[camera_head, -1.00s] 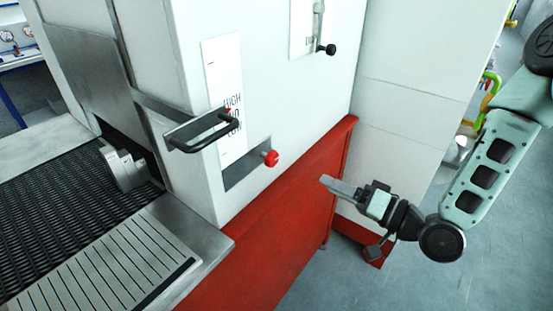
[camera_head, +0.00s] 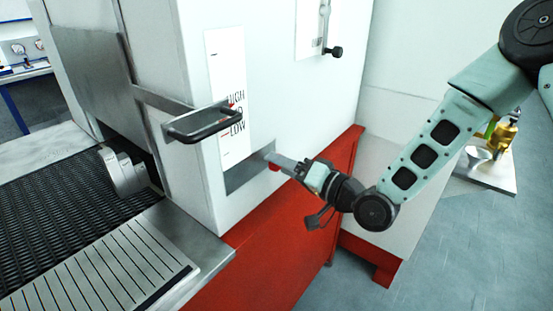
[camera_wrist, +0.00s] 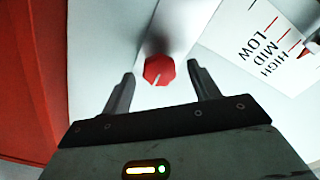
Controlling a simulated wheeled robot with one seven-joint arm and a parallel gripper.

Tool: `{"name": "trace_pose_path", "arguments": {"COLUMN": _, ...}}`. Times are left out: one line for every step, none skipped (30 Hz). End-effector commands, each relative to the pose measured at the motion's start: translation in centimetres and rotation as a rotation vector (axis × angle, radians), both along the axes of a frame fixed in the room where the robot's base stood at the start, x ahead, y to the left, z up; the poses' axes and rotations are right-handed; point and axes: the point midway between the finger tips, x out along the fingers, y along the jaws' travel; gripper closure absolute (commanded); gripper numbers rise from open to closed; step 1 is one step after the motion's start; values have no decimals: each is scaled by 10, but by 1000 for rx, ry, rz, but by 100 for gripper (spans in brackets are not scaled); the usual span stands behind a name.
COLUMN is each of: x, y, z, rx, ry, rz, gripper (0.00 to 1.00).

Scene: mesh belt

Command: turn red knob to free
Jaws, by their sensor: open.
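The red knob (camera_wrist: 159,71) sits on a grey plate (camera_wrist: 170,25) low on the white machine's side. In the wrist view it has a light pointer line on its face and lies ahead of my gripper (camera_wrist: 160,78), between the two spread fingers. A gap shows on both sides, so I see no contact. In the head view only a small part of the red knob (camera_head: 274,167) shows; the tip of my gripper (camera_head: 281,164) covers the rest. No "free" label is readable.
A black handle (camera_head: 200,125) on a metal bracket juts out left of the knob. A HIGH/MID/LOW label (camera_head: 228,100) is above it. A black-knobbed lever (camera_head: 334,51) is higher up. The red base (camera_head: 290,235) has a ledge below. Open floor (camera_head: 470,260) lies at right.

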Motion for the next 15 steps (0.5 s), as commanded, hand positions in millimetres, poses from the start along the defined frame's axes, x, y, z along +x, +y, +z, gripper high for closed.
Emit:
{"name": "trace_pose_path", "arguments": {"x": 5, "y": 6, "z": 1, "rx": 1, "ry": 0, "rz": 1, "gripper": 39}}
{"name": "trace_pose_path", "arguments": {"x": 7, "y": 9, "z": 1, "rx": 0, "ry": 0, "rz": 1, "gripper": 39}}
{"name": "trace_pose_path", "arguments": {"x": 10, "y": 13, "z": 1, "rx": 0, "ry": 0, "rz": 0, "gripper": 39}}
{"name": "trace_pose_path", "arguments": {"x": 12, "y": 14, "z": 1, "rx": 0, "ry": 0, "rz": 0, "gripper": 39}}
{"name": "trace_pose_path", "arguments": {"x": 13, "y": 16, "z": 1, "rx": 1, "ry": 1, "rz": 0, "gripper": 39}}
{"name": "trace_pose_path", "arguments": {"x": 15, "y": 18, "z": 0, "rx": 0, "ry": 0, "rz": 0, "gripper": 39}}
{"name": "trace_pose_path", "arguments": {"x": 15, "y": 20, "z": 0, "rx": 0, "ry": 0, "rz": 0, "gripper": 39}}
{"name": "trace_pose_path", "arguments": {"x": 16, "y": 21, "z": 0, "rx": 0, "ry": 0, "rz": 0, "gripper": 39}}
{"name": "trace_pose_path", "arguments": {"x": 17, "y": 21, "z": 0, "rx": 0, "ry": 0, "rz": 0, "gripper": 39}}
{"name": "trace_pose_path", "arguments": {"x": 17, "y": 22, "z": 0, "rx": 0, "ry": 0, "rz": 1, "gripper": 39}}
{"name": "trace_pose_path", "arguments": {"x": 17, "y": 22, "z": -1, "rx": -1, "ry": 1, "rz": 0, "gripper": 39}}
{"name": "trace_pose_path", "arguments": {"x": 17, "y": 22, "z": -1, "rx": -1, "ry": 1, "rz": 0, "gripper": 39}}
{"name": "trace_pose_path", "arguments": {"x": 17, "y": 22, "z": -1, "rx": -1, "ry": 1, "rz": 0, "gripper": 39}}
{"name": "trace_pose_path", "arguments": {"x": 17, "y": 22, "z": -1, "rx": -1, "ry": 0, "rz": -1, "gripper": 39}}
{"name": "trace_pose_path", "arguments": {"x": 17, "y": 22, "z": -1, "rx": -1, "ry": 0, "rz": -1, "gripper": 39}}
